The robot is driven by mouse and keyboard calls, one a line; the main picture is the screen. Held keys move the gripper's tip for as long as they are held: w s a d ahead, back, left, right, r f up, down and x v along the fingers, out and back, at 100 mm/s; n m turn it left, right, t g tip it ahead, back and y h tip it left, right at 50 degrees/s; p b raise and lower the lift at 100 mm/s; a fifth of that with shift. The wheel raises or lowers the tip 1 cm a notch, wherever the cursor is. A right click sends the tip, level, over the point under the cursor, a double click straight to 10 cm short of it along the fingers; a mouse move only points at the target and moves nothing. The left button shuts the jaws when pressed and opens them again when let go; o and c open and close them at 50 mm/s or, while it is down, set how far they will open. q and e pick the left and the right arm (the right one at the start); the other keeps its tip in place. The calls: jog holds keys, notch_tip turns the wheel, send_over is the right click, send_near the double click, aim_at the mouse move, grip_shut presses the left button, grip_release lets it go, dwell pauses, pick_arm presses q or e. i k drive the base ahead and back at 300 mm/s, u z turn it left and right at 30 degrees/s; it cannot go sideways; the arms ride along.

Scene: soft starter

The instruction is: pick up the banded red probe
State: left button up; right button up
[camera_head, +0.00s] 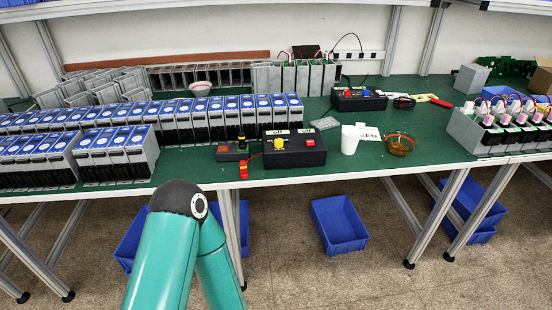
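A small upright red piece (243,170) with a darker band stands at the front edge of the green table, just left of the black control box. It looks like the banded red probe, but it is too small to be sure. A red wire seems to run from near it toward the control box. A teal arm of mine rises from the bottom of the view, its dark elbow joint below the table edge. Neither of my grippers shows in the head view.
The black control box (294,148) has a yellow knob and a red button. A small dark meter box (232,151) sits beside it. A white cup (350,140) and an amber bowl (400,144) stand to the right. Rows of blue-topped units (180,122) fill the left. Blue bins (339,224) sit below.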

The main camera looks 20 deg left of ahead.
aim_at(243, 175)
jog(key=u, duration=0.05)
jog(key=i, duration=0.9)
jog(key=u, duration=0.55)
